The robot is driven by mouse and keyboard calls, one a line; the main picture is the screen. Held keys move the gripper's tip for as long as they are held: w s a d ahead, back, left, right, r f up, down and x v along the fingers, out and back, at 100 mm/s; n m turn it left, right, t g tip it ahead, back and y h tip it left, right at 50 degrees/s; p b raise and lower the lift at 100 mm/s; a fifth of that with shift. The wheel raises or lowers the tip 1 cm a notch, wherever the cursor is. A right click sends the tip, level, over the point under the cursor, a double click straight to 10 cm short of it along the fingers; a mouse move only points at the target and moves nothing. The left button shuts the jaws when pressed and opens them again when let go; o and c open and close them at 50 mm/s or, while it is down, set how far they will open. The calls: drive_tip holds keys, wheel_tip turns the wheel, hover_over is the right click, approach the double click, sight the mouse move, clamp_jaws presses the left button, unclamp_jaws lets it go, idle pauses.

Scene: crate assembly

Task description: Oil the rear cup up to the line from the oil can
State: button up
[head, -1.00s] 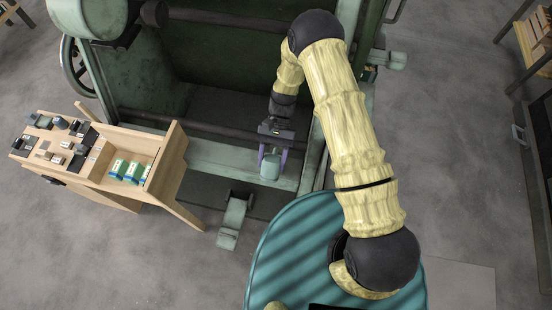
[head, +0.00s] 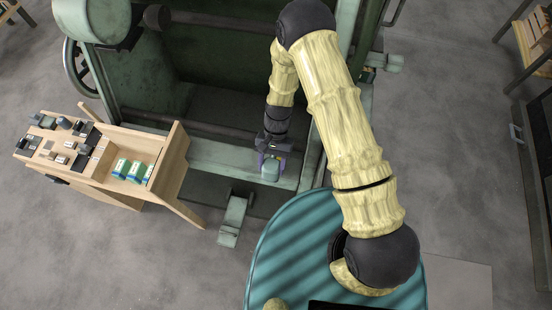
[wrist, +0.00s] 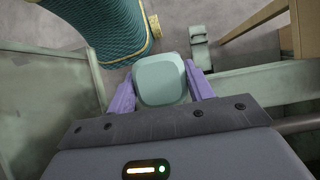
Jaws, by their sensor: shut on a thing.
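My gripper (head: 271,163) is over the pale green front ledge of the big green machine. Its purple fingers are shut on a rounded, pale grey-green block (head: 271,171), which I take to be the oil can. In the wrist view the block (wrist: 162,80) sits between the two fingers, with one finger against each side. Only its smooth near face shows, so I cannot see a spout. I cannot tell whether it touches the ledge. I cannot make out the rear cup or its line in either view.
The green machine (head: 215,110) has dark horizontal bars behind my gripper. A pale green pedal (head: 234,213) stands in front of the ledge. A wooden bench (head: 172,160) with green-and-white boxes and small parts is at the left.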

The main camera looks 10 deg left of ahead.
drive_tip(key=shift+s+f+t, duration=0.1)
drive_tip(key=shift+f+t, duration=0.3)
drive_tip(key=shift+t, duration=0.5)
wheel_tip(320, 180, up, 5)
drive_tip(key=p, duration=0.4)
drive_tip(key=shift+r, duration=0.15)
